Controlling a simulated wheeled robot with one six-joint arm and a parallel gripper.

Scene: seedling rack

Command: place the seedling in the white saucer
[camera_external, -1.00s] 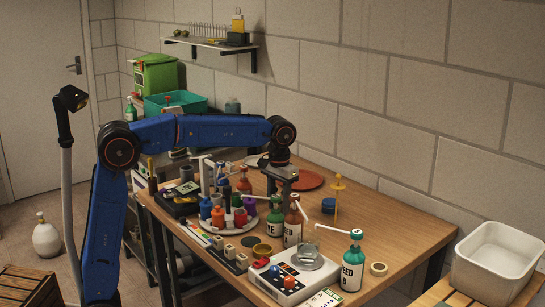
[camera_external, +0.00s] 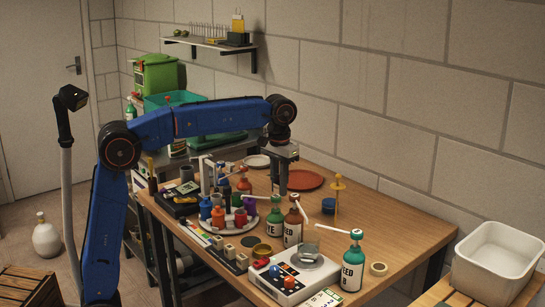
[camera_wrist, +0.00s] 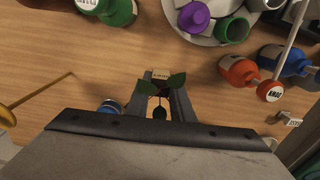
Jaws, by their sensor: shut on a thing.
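My gripper (camera_external: 280,186) points down above the wooden table, behind the green and brown bottles. In the wrist view my gripper (camera_wrist: 160,97) is shut on the seedling (camera_wrist: 160,88), whose dark green leaves show between the fingers. A small pale label shows beside the leaves. The seedling's lower part is hidden, and I cannot make the seedling out in the external view. The white saucer (camera_external: 256,161) lies flat at the table's far edge, behind and left of my gripper. I cannot see it in the wrist view.
A terracotta saucer (camera_external: 305,179) lies right of my gripper. A round white tray (camera_external: 232,229) with several coloured pots stands in front. Green (camera_external: 275,224) and brown (camera_external: 293,227) pump bottles and a yellow post (camera_external: 337,199) stand close by. The table's right part is mostly clear.

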